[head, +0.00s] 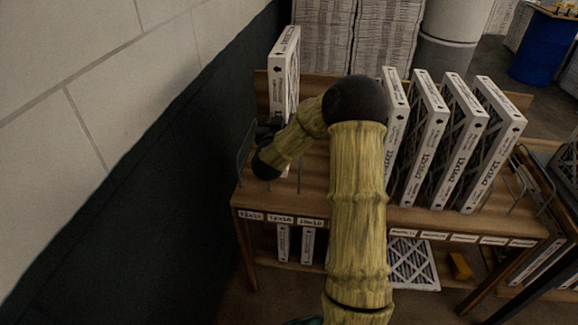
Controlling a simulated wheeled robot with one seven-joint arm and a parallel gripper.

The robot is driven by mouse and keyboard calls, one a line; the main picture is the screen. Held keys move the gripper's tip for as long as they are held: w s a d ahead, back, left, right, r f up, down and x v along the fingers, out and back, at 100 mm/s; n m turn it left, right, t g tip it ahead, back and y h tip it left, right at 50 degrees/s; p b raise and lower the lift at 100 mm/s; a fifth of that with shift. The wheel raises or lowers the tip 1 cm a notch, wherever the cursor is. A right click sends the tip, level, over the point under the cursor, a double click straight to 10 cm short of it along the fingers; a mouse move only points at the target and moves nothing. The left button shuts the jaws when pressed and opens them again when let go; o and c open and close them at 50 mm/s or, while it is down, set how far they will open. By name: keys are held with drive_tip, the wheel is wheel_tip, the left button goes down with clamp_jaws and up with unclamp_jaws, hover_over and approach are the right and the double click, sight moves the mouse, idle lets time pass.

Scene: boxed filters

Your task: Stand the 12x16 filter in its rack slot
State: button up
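A white boxed filter (286,72) with a printed edge stands upright at the left end of the wooden rack (312,190). Its size print is too small to read for sure. My arm bends over the rack, and a dark part of my gripper (268,131) shows just below and left of this filter. My own wrist and forearm hide the fingertips, so I cannot tell whether they touch or hold the filter. The slot labels (280,219) on the left front edge are small; the middle one seems to read 12x16. Wire dividers (245,150) stand at the left end.
Several upright filters (462,140) fill the right half of the rack. More filters (295,245) stand on the lower shelf, with a flat one (413,265) and a yellow block (460,266) at the right. A wall (90,130) runs close along the left.

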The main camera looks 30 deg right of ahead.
drive_tip(key=shift+f, duration=2.85)
drive_tip(key=shift+d, duration=0.1)
wheel_tip(320, 180, down, 4)
drive_tip(key=shift+f, duration=0.15)
